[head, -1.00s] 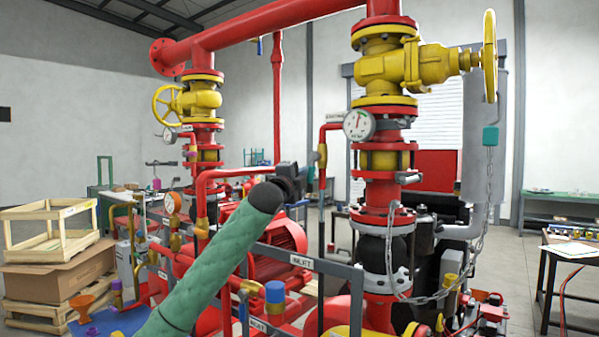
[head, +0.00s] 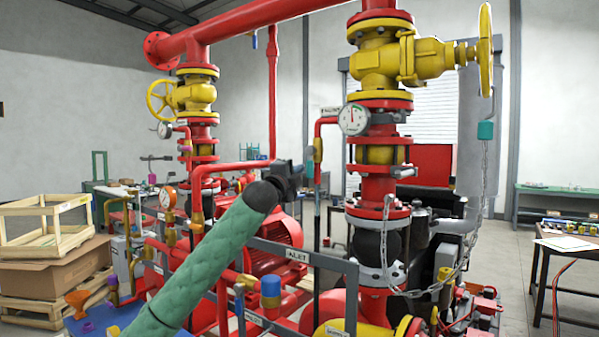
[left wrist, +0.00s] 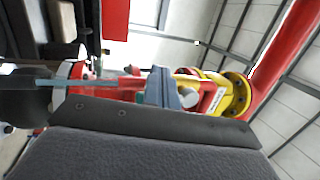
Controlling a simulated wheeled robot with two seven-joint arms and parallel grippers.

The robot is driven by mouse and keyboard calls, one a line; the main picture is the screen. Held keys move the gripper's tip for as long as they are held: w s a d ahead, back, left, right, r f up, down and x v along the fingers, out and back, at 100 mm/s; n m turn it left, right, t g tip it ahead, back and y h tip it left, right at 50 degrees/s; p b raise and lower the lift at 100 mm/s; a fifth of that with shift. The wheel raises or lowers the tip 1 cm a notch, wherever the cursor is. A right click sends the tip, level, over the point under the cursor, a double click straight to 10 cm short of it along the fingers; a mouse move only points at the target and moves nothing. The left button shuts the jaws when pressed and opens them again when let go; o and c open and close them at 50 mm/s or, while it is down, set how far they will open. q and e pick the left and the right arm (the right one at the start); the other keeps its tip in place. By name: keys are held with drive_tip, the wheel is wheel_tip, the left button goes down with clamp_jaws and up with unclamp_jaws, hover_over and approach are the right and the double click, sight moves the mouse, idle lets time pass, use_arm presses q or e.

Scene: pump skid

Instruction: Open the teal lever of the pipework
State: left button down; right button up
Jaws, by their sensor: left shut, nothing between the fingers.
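My left arm, in a green padded sleeve, reaches up from the bottom of the head view. Its dark left gripper (head: 297,168) is shut and empty, in front of the thin red pipe left of the gauge. A small teal piece (head: 309,170) shows just right of the fingertips, and it may be the teal lever. I cannot tell whether they touch. In the left wrist view, a thin teal bar (left wrist: 75,82) runs across from the left, and a blue-grey block (left wrist: 160,88) stands before the red and yellow pipework. My right gripper is not in view.
A dial gauge (head: 353,119) and a red flanged pipe column with a yellow valve (head: 400,62) stand right of the gripper. A chain (head: 470,225) hangs below a teal block (head: 486,130).

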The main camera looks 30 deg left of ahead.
use_arm(q)
drive_tip(key=b+v, duration=0.3)
drive_tip(key=v, duration=0.5)
drive_tip(key=shift+s, duration=0.2)
idle(0.7)
